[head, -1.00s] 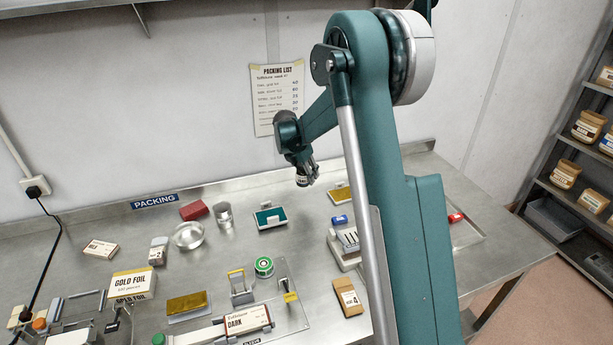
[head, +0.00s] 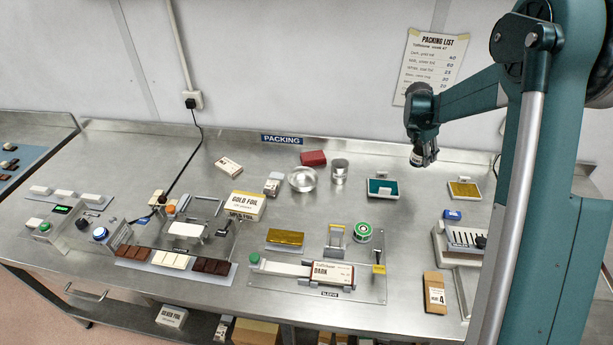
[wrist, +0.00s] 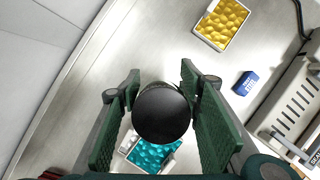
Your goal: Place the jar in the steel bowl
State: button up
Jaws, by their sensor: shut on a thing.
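My gripper (head: 422,158) is shut on the jar (head: 415,160) and holds it well above the bench. In the wrist view the jar's round black lid (wrist: 162,112) shows between the two green finger pads. The rest of the jar is hidden there. The steel bowl (head: 302,187) is a shallow, shiny round dish standing on the bench, to the left of my gripper in the head view. It looks empty. The bowl is out of the wrist view.
A steel cup (head: 340,173) and a red block (head: 313,158) stand close by the bowl. A teal-filled tray (head: 383,196) lies between bowl and gripper in the head view. A gold-filled tray (head: 465,190) is to the right. The wall is behind.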

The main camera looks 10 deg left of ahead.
jog(key=s+a+r+n, duration=0.2)
jog(key=s+a, duration=0.1)
jog(key=a, duration=1.2)
jog(key=s+a+r+n+t+y+p, duration=0.1)
jog(key=s+a, duration=0.3)
jog(key=a, duration=1.1)
jog(key=s+a+r+n+p, duration=0.1)
jog(key=s+a+r+n, duration=0.2)
jog(key=a, duration=1.2)
jog(key=shift+s+n+t+y, duration=0.2)
jog(key=shift+n+t+y, duration=0.1)
jog(key=shift+y, duration=0.1)
notch_tip(320, 180, down, 6)
jog(key=shift+p, duration=0.35)
jog(key=shift+d+f, duration=0.1)
notch_tip(320, 180, down, 4)
jog(key=shift+r, duration=0.15)
jog(key=shift+f+b, duration=0.5)
jog(key=shift+f, duration=0.15)
